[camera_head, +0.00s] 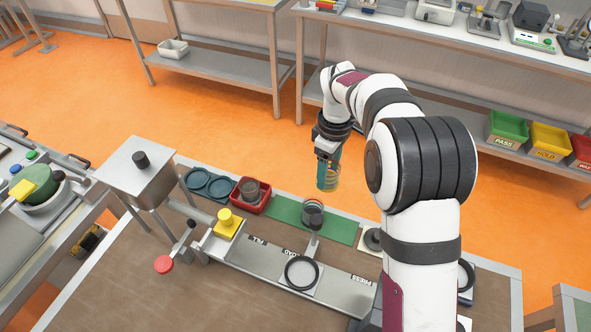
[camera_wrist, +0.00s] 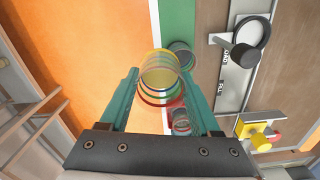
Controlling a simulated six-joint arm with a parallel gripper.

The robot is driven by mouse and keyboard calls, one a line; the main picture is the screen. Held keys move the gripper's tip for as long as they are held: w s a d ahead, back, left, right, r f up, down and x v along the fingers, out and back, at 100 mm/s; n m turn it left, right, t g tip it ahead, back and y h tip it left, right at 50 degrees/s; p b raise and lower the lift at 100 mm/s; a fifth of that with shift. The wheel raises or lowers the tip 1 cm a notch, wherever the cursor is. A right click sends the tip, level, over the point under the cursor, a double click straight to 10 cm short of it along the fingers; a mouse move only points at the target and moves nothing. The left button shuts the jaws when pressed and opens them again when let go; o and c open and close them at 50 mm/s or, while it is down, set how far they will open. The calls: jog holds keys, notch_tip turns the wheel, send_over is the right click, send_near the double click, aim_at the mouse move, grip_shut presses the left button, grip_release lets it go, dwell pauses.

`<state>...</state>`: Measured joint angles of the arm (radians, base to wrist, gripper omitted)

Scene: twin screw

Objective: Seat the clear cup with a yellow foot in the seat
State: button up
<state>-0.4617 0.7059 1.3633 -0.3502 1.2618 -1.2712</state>
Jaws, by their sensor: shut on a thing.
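My gripper (camera_head: 328,158) is shut on a clear cup with a yellow foot (camera_head: 328,181). It holds the cup in the air, beyond the far edge of the bench in the head view. In the wrist view the cup (camera_wrist: 160,84) sits between the two teal fingers, with yellow, blue and red bands showing around it. A black ring on a pale square plate (camera_head: 301,272) lies on the metal strip by the LOAD and PRESS labels and looks like the seat. The ring also shows in the wrist view (camera_wrist: 251,32), well to the right of the cup.
Another clear cup (camera_head: 312,212) stands on a green mat (camera_head: 285,212). A black-knobbed post (camera_head: 317,226) rises between it and the ring. A red tray (camera_head: 246,206) holds a grey cup. A yellow block (camera_head: 228,224) and a red-knobbed lever (camera_head: 164,264) are to the left.

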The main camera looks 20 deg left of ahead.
jog(key=s+d+f+m, duration=0.4)
jog(key=s+d, duration=0.4)
jog(key=s, duration=0.3)
jog(key=s+a+r+n, duration=0.1)
jog(key=s+a+n, duration=0.1)
jog(key=s+a, duration=0.55)
jog(key=shift+s+d+f, duration=0.1)
jog(key=shift+d+f, duration=0.1)
jog(key=shift+f, duration=1)
jog(key=shift+s+d+f, duration=0.1)
jog(key=shift+d+f, duration=0.1)
jog(key=shift+f, duration=0.95)
jog(key=shift+f, duration=0.35)
jog(key=shift+f, duration=0.75)
